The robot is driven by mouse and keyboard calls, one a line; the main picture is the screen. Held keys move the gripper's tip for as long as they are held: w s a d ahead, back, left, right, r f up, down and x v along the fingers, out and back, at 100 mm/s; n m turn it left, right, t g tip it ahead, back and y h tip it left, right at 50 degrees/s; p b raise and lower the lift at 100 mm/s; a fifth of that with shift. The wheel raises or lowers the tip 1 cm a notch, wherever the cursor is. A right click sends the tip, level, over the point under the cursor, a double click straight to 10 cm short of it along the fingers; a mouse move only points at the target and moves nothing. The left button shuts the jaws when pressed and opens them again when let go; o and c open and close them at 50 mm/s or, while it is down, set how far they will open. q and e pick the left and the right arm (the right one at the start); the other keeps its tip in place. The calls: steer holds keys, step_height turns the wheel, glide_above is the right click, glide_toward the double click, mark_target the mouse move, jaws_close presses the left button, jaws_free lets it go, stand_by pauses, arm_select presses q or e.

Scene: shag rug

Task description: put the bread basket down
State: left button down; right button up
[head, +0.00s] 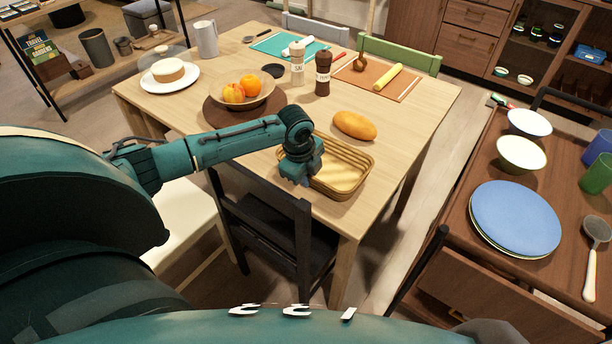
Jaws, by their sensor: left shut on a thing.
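The bread basket (345,173) is a tan, rounded rectangular basket at the near right corner of the wooden table (417,122). It looks empty in the part I can see. My left gripper (303,172) comes in from the left and is shut on the basket's left side, covering that edge. The basket appears at tabletop level; I cannot tell whether its base touches the wood. A loaf of bread (355,125) lies on the table just behind the basket. My right gripper is not in view.
A fruit bowl (240,103), salt shaker (297,62) and pepper mill (323,73) stand behind. An orange board (372,77) lies at the back right. A black chair (262,222) stands at the near edge. A side table at right holds blue plates (515,218).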

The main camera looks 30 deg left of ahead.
arm_select(q)
steer(key=shift+f, duration=0.1)
steer(key=c, duration=2)
jaws_free()
steer(key=o, duration=0.4)
step_height(320, 180, up, 12)
steer(key=s+p, duration=0.1)
steer(key=s, duration=0.1)
steer(key=shift+s, duration=0.15)
